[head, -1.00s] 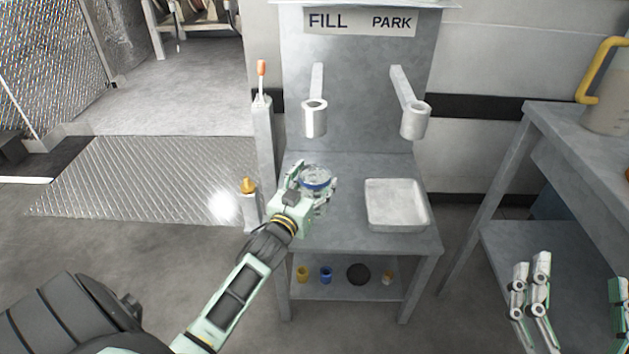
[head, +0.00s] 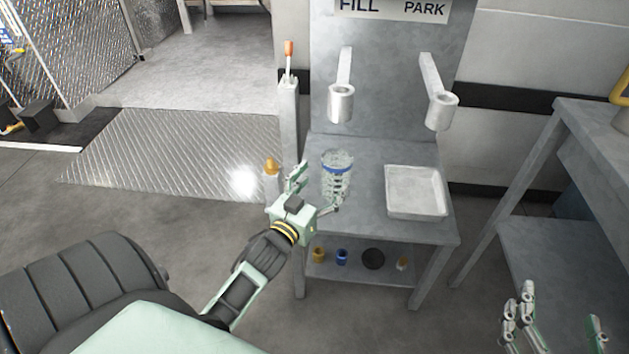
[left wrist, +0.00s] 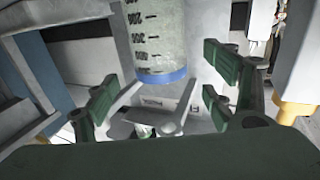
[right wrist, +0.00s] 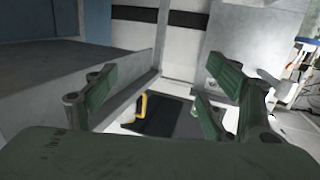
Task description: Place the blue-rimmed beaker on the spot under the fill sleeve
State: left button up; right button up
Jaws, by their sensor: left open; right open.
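The clear beaker with a blue rim (head: 336,176) stands upright on the grey bench, below and close to the fill sleeve (head: 341,103). In the left wrist view the beaker (left wrist: 157,40) shows black graduation marks and its blue band, ahead of the fingers and apart from them. My left gripper (head: 318,190) is open at the near left side of the beaker; its fingers (left wrist: 172,95) are spread with nothing between them. My right gripper (head: 555,325) is open and empty at the lower right. The spot under the sleeve is hidden by the beaker.
A shallow metal tray (head: 416,212) sits on the bench right of the beaker, under the park sleeve (head: 441,110). A lever post (head: 289,110) and a yellow-topped post (head: 271,182) stand left. Small caps lie on the lower shelf (head: 335,270). Another table (head: 590,140) stands right.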

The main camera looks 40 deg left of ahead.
pick_arm(q)
jog(key=s+d+r+m+g+h, duration=0.1)
jog(key=s+d+r+m+h, duration=0.1)
jog(key=d, duration=0.9)
jog(key=s+d+r+m+g+h, duration=0.2)
jog(key=s+d+r+h, duration=0.1)
jog(key=s+d, duration=0.4)
jog(key=d+r, duration=0.1)
jog(key=d, duration=0.2)
jog(key=shift+d+r+g+h, duration=0.2)
jog(key=shift+d+g+h, duration=0.1)
jog(key=shift+d+h, duration=0.1)
pick_arm(e)
jog(key=f, duration=0.1)
jog(key=f+g, duration=0.1)
jog(key=s+d+f+g, duration=0.1)
jog(key=shift+f+h, duration=0.4)
jog(key=shift+s+a, duration=0.1)
